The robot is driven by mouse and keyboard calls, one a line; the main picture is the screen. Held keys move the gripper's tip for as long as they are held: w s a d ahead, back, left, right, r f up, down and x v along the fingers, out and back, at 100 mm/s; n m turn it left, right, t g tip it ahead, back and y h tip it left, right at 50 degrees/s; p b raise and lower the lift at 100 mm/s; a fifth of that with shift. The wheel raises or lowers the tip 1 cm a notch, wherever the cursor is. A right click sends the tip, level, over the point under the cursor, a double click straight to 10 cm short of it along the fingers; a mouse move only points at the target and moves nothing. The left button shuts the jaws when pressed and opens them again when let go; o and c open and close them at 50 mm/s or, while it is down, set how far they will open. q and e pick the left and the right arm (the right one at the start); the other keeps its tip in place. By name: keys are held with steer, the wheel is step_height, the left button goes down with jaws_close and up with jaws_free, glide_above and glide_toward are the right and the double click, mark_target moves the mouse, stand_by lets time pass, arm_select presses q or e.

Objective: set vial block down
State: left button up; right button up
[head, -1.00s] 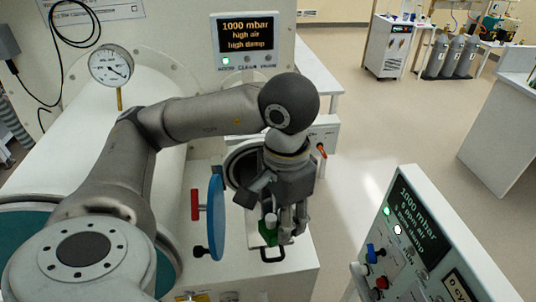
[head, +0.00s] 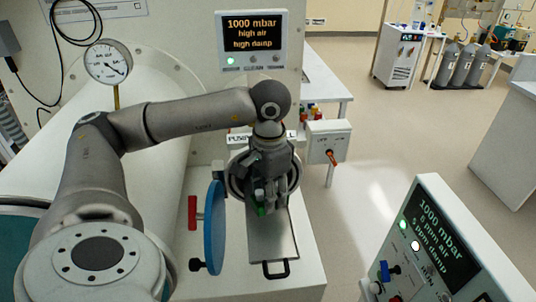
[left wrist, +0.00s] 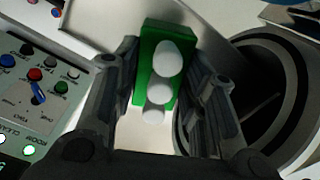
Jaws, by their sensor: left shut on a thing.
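In the head view only a small green part of the vial block (head: 261,211) shows below my fingers. My left gripper (head: 265,206) is shut on it, and the fingers stand on both sides of the block in the left wrist view (left wrist: 158,100). The gripper points down over the far part of a grey metal tray (head: 272,243) with a black handle. I cannot tell whether the block touches the tray. My right gripper is not in view.
A round port (head: 236,178) opens just behind the gripper. Its blue round door (head: 215,228) stands open left of the tray, beside a red handle (head: 192,213). A control panel (head: 430,245) stands at the front right. The tray's near part is bare.

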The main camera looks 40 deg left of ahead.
arm_select(q)
steer(key=shift+a+f, duration=0.1)
steer(key=shift+f, duration=0.05)
steer(key=shift+a+f, duration=0.15)
steer(key=shift+f, duration=0.15)
steer(key=f+b, duration=0.1)
steer(key=f, duration=0.2)
steer(key=shift+w+a+f+b, duration=0.15)
steer(key=shift+a+b, duration=0.05)
steer(key=shift+b, duration=0.15)
steer(key=shift+d, duration=0.1)
steer(key=o, duration=1.2)
steer(key=shift+f, duration=0.1)
steer(key=shift+c, duration=0.2)
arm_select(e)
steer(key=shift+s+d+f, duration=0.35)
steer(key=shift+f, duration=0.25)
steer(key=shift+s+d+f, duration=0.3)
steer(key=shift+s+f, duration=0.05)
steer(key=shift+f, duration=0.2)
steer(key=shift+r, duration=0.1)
